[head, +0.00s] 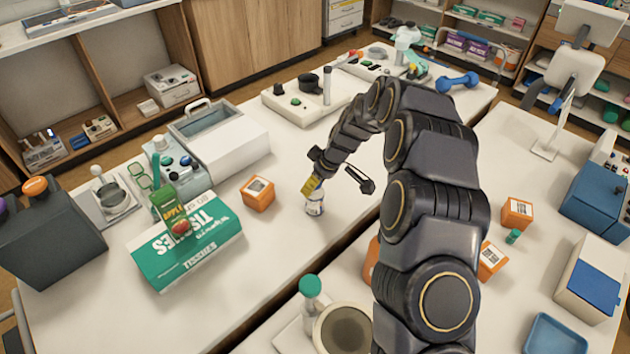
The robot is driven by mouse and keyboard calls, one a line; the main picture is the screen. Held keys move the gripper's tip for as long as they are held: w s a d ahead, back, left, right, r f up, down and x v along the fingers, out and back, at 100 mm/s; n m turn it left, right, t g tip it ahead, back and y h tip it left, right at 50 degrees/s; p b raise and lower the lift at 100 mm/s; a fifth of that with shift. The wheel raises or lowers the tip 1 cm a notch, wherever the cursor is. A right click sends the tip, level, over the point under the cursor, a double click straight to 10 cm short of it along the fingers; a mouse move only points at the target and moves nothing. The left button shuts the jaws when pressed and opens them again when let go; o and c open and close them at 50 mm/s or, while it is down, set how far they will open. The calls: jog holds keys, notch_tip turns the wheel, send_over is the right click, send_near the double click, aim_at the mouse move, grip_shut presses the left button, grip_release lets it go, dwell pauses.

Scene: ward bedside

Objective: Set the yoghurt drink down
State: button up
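A small bottle with a white and blue lower part, which I take to be the yoghurt drink (315,206), stands upright on the white table near its front edge. A yellow patch sits at its top; I cannot tell whether this belongs to the bottle or to a finger. My gripper (339,182) is just above and to the right of the bottle. Its fingers look spread, with one finger reaching out to the right and the other by the bottle's top. Nothing shows between them. Whether the left finger touches the bottle is unclear.
An orange box (257,194) stands left of the bottle. A green tissue box (188,243) with a carton (169,207) lies further left. A white and grey case (232,149) is behind. A gap separates this table from the nearer one. Bare tabletop surrounds the bottle.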

jog(key=shift+o, duration=0.6)
jog(key=shift+r, duration=0.25)
jog(key=v, duration=1.1)
jog(key=s+d+r+m+g+h, duration=0.15)
jog(key=s+r, duration=0.25)
jog(key=s, duration=0.4)
jog(key=s+r+m+y, duration=0.1)
jog(key=s+r+m, duration=0.15)
jog(key=s, duration=0.45)
jog(key=s+d+m+g+h, duration=0.1)
jog(key=s+d+m, duration=0.2)
jog(key=s, duration=0.8)
jog(key=s+d+r+m+g+h, duration=0.1)
jog(key=s+d+m+g+h, duration=0.1)
jog(key=s, duration=0.9)
jog(key=shift+s+d+m, duration=0.35)
jog(key=shift+m, duration=0.55)
